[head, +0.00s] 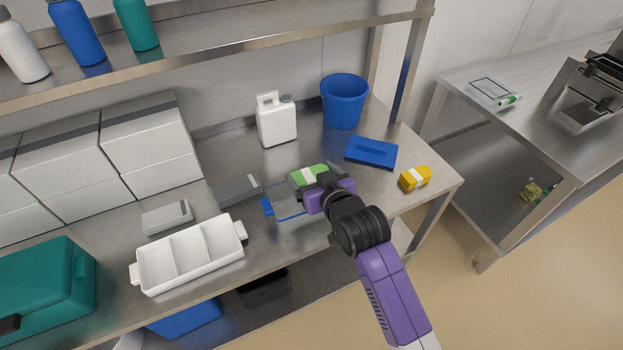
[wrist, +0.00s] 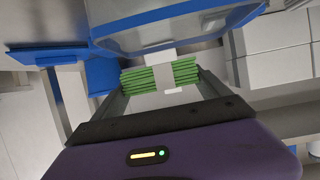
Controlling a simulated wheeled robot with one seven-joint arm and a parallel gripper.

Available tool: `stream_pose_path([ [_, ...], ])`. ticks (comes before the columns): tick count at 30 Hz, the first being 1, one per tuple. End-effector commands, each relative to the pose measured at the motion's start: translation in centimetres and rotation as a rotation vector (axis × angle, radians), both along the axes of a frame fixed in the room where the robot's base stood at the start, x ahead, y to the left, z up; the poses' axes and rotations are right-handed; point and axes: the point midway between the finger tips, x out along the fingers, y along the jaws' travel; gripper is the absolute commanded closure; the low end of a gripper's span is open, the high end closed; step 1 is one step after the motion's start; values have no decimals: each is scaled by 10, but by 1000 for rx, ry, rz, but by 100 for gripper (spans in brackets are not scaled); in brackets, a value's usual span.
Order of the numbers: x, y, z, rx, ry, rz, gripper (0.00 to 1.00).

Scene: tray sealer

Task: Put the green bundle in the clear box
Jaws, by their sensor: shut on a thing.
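The green bundle (head: 308,174) is a stack of green sheets or strips with a white band around it. It also shows in the wrist view (wrist: 183,72), between the two fingers. My gripper (wrist: 160,80) is shut on it. In the head view my gripper (head: 318,183) is over the right half of the workbench. The clear box (head: 290,212), with a blue clip at its left end, lies just below and left of the bundle in the picture, partly hidden by my gripper. In the wrist view the clear box (wrist: 165,28) fills the top, near the bundle; I cannot tell whether they touch.
A grey device (head: 239,190) stands left of the box, and a white divided tray (head: 190,262) further left. A white jug (head: 276,122), a blue bucket (head: 344,103), a blue flat tool (head: 371,152) and a yellow bundle (head: 415,179) stand behind and right. A shelf (head: 220,35) runs above.

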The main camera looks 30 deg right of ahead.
Motion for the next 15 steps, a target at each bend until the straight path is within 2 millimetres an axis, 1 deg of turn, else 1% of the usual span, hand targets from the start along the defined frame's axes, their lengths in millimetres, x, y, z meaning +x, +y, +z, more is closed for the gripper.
stream_pose_path([
  [1, 0, 0, -8, 0, 1, 0, 56],
  [4, 0, 0, -15, 0, -1, 0, 56],
  [15, 0, 0, -18, 0, -1, 0, 56],
])
